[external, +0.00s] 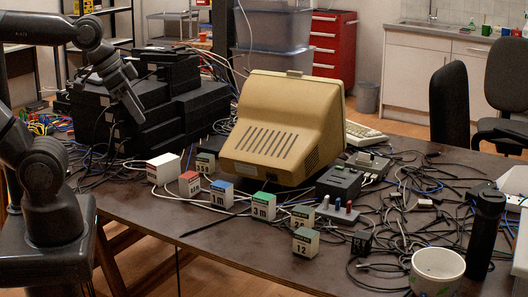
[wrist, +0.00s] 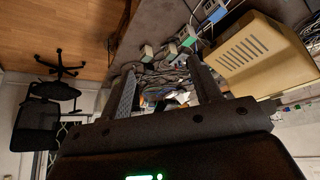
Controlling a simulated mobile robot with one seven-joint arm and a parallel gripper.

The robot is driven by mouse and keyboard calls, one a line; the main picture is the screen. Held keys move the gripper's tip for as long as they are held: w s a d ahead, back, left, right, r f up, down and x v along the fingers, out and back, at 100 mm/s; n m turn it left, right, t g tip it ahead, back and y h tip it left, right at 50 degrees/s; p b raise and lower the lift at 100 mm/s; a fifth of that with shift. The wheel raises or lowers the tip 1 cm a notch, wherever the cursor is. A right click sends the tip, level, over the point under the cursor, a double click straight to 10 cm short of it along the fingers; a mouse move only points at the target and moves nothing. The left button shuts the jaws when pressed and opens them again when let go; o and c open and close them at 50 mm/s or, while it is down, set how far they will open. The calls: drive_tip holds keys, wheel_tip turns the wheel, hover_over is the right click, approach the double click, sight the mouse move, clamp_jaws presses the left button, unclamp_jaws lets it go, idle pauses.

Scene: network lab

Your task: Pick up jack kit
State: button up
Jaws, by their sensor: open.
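Several small labelled boxes stand in a loose row on the dark table; I cannot tell which is the jack kit. My gripper (external: 137,112) is above the table's left part, in front of the black equipment, apart from the boxes. In the wrist view, my gripper (wrist: 164,85) is open with nothing held; the blue-topped box (wrist: 211,11) and green-topped box (wrist: 187,38) lie beyond its fingers.
A beige monitor (external: 285,125) stands behind the boxes. Black equipment (external: 170,108) is stacked at left. Grey switch units (external: 340,183), tangled cables, a white mug (external: 437,271) and a black bottle (external: 485,235) crowd the right side. The table's front-left strip is mostly clear.

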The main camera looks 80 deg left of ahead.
drive_tip(key=shift+o, duration=0.2)
idle(0.3)
drive_tip(key=shift+o, duration=1.4)
